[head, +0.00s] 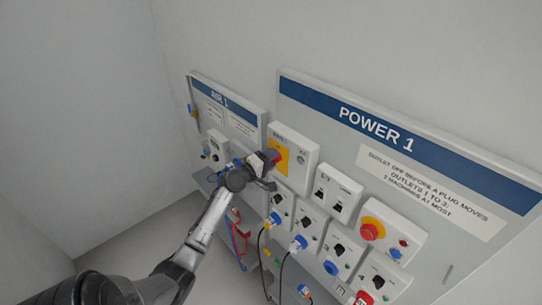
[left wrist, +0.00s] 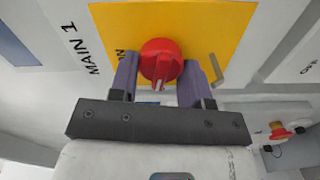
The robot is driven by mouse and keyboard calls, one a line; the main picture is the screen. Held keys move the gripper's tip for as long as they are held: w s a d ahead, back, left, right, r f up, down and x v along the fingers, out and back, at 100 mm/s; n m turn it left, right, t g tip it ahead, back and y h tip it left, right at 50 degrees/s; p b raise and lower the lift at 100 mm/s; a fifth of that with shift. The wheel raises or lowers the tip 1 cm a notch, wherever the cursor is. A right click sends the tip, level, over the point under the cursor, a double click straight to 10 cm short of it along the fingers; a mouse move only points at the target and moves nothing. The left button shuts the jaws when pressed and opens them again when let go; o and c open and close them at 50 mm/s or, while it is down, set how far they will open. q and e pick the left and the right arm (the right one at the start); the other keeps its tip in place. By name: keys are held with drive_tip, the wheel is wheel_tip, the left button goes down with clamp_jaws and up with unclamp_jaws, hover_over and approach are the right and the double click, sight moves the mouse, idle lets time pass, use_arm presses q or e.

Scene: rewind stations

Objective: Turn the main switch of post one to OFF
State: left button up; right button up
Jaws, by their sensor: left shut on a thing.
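The main switch of post one is a red rotary knob (left wrist: 160,58) on a yellow plate (left wrist: 205,25), next to the lettering MAIN 1 in the left wrist view. In the head view its white box (head: 306,152) sits at the upper left of the POWER 1 panel, with the yellow plate (head: 281,150) partly covered by my gripper. My left gripper (left wrist: 158,76) has one purple finger on each side of the knob and is shut on it. It also shows in the head view (head: 270,163). The knob's pale mark points toward the gripper's palm. My right gripper is out of view.
The POWER 1 board (head: 455,165) carries several outlets below, some with blue plugs and cables, and a red emergency button (head: 371,230) on yellow. The AIR 1 board (head: 243,122) is at the left. Open floor lies at the lower left.

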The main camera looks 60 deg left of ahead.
use_arm(q)
drive_tip(key=shift+n+p, duration=0.5)
drive_tip(key=shift+n, duration=0.6)
drive_tip(key=shift+f, duration=0.1)
drive_tip(key=o, duration=0.8)
drive_tip(key=shift+o, duration=0.6)
